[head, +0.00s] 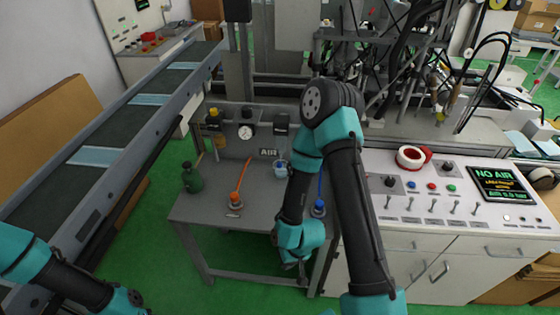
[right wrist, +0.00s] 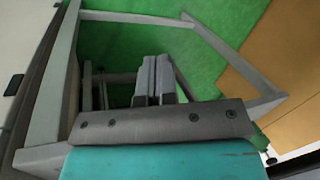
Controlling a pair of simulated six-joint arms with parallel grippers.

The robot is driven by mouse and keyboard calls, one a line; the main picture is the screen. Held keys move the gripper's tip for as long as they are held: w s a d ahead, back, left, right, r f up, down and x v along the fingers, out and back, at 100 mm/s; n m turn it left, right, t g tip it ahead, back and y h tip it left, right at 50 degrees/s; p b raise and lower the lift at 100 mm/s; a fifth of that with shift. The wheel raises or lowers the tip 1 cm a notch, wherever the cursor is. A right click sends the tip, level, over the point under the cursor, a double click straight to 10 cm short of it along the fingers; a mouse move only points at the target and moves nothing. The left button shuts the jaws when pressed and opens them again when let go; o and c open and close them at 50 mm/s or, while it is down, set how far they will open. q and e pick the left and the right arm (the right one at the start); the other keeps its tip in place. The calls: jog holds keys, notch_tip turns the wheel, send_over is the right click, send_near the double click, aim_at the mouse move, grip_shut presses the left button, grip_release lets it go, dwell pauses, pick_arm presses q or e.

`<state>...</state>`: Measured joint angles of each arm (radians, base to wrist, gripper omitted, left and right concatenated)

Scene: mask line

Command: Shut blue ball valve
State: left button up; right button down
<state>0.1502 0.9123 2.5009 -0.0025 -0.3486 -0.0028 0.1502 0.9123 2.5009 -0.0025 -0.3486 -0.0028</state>
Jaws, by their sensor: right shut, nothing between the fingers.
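The blue ball valve (head: 319,207) stands near the right end of the grey table in the head view. Its blue lever (head: 321,184) points up and is partly hidden by my right arm. My right gripper (head: 289,265) is shut and empty at the table's front edge, to the left of and nearer than the blue valve. In the right wrist view its fingers (right wrist: 154,78) lie together with green floor beyond them, and no valve shows there. My left arm shows at the lower left of the head view, but its gripper is not visible.
A control cabinet (head: 400,165) with a "NO AIR" screen (head: 498,184) stands right. A conveyor (head: 125,125) runs along the left.

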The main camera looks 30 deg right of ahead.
jog(key=c, duration=1.8)
grip_release()
